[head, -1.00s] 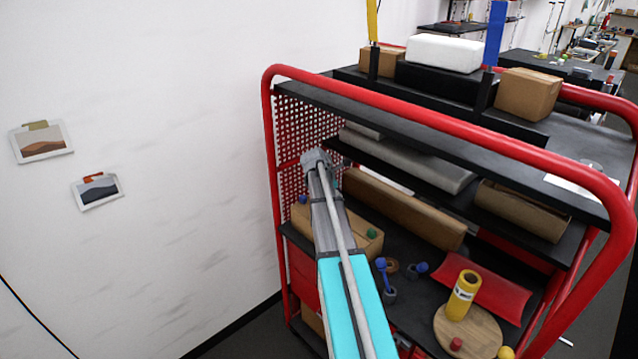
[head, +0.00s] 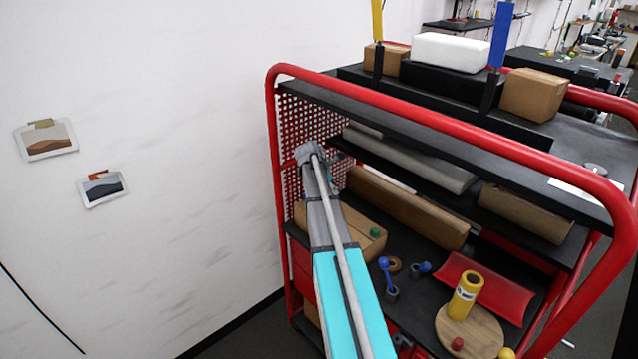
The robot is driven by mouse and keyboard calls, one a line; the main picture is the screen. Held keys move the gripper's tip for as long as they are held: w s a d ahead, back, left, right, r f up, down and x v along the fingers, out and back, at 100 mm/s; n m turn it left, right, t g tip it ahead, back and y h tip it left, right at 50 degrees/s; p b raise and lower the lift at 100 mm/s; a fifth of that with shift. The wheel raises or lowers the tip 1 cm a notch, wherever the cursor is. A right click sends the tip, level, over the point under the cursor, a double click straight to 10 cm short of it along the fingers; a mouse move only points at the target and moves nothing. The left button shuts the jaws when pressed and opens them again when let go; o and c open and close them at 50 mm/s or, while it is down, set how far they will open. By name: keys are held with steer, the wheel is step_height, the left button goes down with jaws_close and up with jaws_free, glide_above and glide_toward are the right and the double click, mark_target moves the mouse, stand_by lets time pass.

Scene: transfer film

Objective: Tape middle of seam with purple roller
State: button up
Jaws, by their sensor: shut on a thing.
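My arm reaches into the red cart, and its far joint is beside the perforated left side panel. My gripper does not show; the arm's end is hidden behind its own links. I see no purple roller and cannot make out a seam or tape on it. Two small blue-headed tools stand on the lower shelf: one blue tool (head: 386,274) upright in a grey cup, another blue-headed piece (head: 420,269) beside it. A brown ring (head: 394,264), perhaps a tape roll, lies near them. A tan cardboard box (head: 368,246) sits left of them, partly behind my arm.
The red cart rail (head: 450,125) crosses in front of the shelves. A yellow cylinder (head: 465,295) stands on a round wooden board (head: 485,335). A red tray (head: 490,285) lies behind it. White wall fills the left.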

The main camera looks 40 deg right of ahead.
steer(key=w+a, duration=0.1)
steer(key=w+a+r+p, duration=0.1)
steer(key=shift+w+a+r, duration=0.1)
steer(key=shift+w+r, duration=0.1)
steer(key=shift+w, duration=0.2)
steer(key=shift+f, duration=0.1)
